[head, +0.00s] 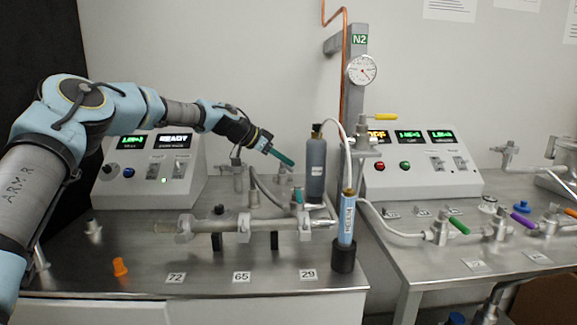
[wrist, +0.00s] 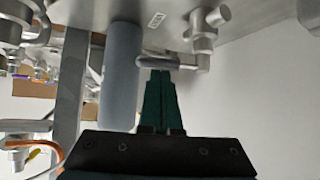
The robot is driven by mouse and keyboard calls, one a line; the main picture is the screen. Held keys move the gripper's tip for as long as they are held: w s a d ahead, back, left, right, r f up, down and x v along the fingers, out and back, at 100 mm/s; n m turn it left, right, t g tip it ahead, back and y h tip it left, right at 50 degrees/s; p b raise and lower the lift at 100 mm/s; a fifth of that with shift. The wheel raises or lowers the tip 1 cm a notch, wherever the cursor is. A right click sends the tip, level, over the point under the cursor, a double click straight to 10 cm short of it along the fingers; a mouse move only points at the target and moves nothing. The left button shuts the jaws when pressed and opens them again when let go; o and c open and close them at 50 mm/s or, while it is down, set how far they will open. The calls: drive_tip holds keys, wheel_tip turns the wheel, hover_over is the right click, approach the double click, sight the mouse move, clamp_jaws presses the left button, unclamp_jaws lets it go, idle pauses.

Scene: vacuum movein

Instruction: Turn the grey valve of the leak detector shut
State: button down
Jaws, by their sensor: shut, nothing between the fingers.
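My gripper (head: 281,157) is shut, its green fingers together with nothing between them. It is above the back of the left bench, just left of a grey cylinder. In the wrist view the fingertips (wrist: 161,74) are close to a grey rounded bar or hose end (wrist: 172,61); whether they touch it I cannot tell. Metal fittings (wrist: 203,28) stand beside it and show in the head view (head: 239,177) before the console reading READY (head: 158,165). I cannot tell for certain which part is the grey valve's handle.
The grey cylinder (head: 315,170) stands close right of my gripper and shows in the wrist view (wrist: 121,75). A blue helium bottle (head: 347,218) stands in a black holder. A glass-and-metal tube assembly (head: 200,224) crosses the bench. An orange cone (head: 120,267) is at front left.

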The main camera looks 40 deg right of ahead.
drive_tip(key=shift+w+a+b, duration=0.35)
drive_tip(key=shift+a+b, duration=0.1)
drive_tip(key=shift+b, duration=0.15)
idle(0.3)
drive_tip(key=shift+d, duration=0.1)
idle(0.3)
